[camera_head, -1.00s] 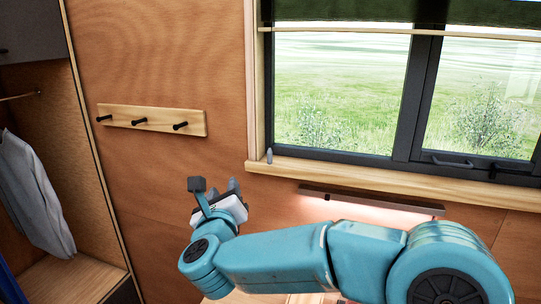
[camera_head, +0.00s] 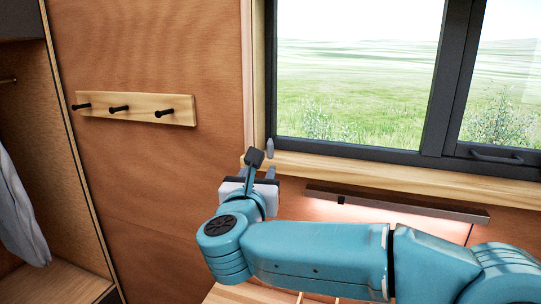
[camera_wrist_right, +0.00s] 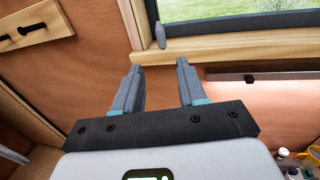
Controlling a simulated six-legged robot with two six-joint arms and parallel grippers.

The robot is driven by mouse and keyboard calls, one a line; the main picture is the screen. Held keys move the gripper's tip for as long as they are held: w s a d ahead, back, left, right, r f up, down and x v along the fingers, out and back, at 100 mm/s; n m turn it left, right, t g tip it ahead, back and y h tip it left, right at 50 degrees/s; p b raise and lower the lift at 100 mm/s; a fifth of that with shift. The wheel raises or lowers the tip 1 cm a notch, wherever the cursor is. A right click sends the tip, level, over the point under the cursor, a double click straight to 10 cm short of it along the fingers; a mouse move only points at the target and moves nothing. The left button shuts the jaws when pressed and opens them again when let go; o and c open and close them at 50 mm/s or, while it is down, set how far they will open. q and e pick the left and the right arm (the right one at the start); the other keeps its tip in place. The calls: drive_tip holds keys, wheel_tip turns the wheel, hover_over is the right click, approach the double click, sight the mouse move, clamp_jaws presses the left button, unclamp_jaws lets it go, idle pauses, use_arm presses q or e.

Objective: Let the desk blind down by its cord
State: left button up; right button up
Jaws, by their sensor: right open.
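A small grey cord pull (camera_head: 270,147) hangs at the left end of the window, just in front of the sill. The right wrist view shows it too (camera_wrist_right: 160,36), beyond my fingertips. The cord above it is too thin to make out. The blind is not in view now. My right gripper (camera_head: 264,174) is just below the pull in the head view. In the right wrist view my right gripper (camera_wrist_right: 158,66) is open, with nothing between its fingers, and the pull lines up with the gap. My left gripper is not in view.
The wooden sill (camera_head: 380,176) juts out under the window (camera_head: 355,80). A dark lamp bar (camera_head: 398,203) is mounted below it. A hook rail (camera_head: 136,108) is on the wall to the left. Small items (camera_wrist_right: 292,172) stand at the wrist view's lower right.

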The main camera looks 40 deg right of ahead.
sight(270, 148)
drive_tip(key=p+x, duration=0.6)
drive_tip(key=x, duration=0.9)
drive_tip(key=shift+s+d+r, duration=0.1)
drive_tip(key=shift+s+d, duration=0.05)
drive_tip(key=shift+s, duration=0.1)
drive_tip(key=shift+w+d, duration=0.1)
drive_tip(key=shift+w, duration=0.25)
drive_tip(key=shift+s, duration=0.15)
drive_tip(key=c, duration=0.4)
clamp_jaws()
